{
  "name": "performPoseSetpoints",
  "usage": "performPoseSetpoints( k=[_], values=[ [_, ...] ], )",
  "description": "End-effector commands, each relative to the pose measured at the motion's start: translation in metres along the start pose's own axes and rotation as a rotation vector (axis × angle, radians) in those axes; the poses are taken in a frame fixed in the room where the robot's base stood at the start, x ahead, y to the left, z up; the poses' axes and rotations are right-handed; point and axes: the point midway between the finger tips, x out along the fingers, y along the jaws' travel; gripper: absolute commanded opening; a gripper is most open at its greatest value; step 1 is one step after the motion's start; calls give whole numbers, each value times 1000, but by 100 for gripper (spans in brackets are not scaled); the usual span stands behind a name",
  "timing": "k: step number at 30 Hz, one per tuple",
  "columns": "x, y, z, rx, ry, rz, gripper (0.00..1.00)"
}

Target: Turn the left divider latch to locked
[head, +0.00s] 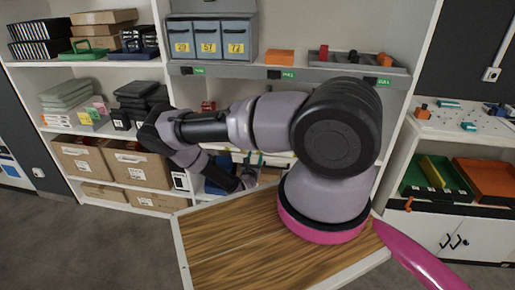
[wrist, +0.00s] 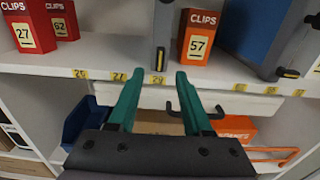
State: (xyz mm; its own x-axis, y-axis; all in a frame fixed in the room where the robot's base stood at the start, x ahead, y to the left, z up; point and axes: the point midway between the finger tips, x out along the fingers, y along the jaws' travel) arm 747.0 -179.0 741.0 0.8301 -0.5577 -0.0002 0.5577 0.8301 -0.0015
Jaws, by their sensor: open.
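The left divider (wrist: 165,25) is a grey upright panel on the white shelf in the wrist view. Its latch (wrist: 159,59) is a small dark piece with a yellow mark, low on the divider's front edge, and looks upright. My gripper (wrist: 158,76) is open, with its two green fingers apart below and in front of the latch. I see nothing between the fingertips except the shelf edge behind. A second divider (wrist: 283,45) stands to the right, with a dark and yellow latch (wrist: 289,73) at its foot. In the head view my arm mostly hides this area.
Red CLIPS boxes (wrist: 62,22) stand left of the left divider, and an orange CLIPS box (wrist: 196,38) stands close on its right.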

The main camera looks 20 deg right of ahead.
Motion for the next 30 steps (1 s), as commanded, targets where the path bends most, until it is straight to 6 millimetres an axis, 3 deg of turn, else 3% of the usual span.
performPoseSetpoints(
  k=[6,12,24,25,28,29,30],
  values=[
    [44,-1,0,4,-1,-4,50],
    [71,-1,0,3,0,-4,50],
    [80,0,0,1,0,-2,50],
    [80,0,0,1,0,-2,46],
    [80,0,0,1,0,-2,8],
    [80,0,0,1,0,-2,0],
    [80,0,0,1,0,-3,0]
  ],
)
